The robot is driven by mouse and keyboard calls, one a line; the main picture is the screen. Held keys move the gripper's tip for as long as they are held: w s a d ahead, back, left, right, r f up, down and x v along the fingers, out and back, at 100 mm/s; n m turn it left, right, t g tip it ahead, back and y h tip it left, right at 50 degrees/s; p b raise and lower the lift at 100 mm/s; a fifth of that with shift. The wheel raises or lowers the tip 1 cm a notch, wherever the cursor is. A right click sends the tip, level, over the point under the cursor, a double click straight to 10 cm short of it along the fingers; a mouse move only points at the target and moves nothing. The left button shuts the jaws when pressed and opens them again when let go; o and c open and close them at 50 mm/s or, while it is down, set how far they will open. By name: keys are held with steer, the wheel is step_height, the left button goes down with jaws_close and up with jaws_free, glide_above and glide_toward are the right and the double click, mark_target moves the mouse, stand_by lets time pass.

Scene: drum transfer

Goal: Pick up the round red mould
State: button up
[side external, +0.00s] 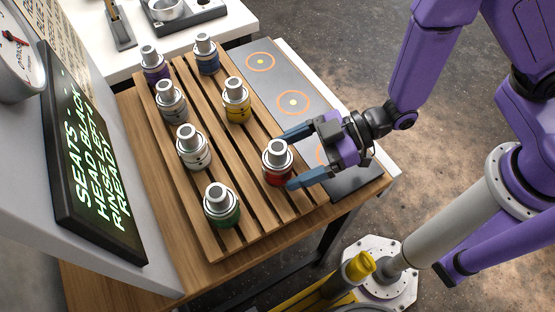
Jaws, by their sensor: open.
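The round red mould (278,163) stands upright on the slatted wooden pallet (222,252), near its right front side. It has a silver top with a narrower knob and a red band at its base. My gripper (291,160) comes in from the right, low and level. Its two blue fingers are open, one on the far side and one on the near side of the red mould. I cannot tell whether either finger touches it.
Similar moulds stand on the pallet: green (222,205), yellow (236,101), blue (206,55), purple (154,65), and two silver-grey ones (193,147). A dark plate with orange rings (275,80) lies right of the pallet. A lit sign (95,165) stands at left.

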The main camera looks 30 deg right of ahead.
mark_target(264, 171)
steer(key=shift+r+x, duration=0.15)
steer(key=shift+x, duration=1.15)
steer(key=shift+r+x, duration=0.1)
steer(key=shift+x, duration=1.2)
steer(key=shift+a, duration=0.15)
steer(key=c, duration=1.3)
steer(key=shift+r, duration=0.2)
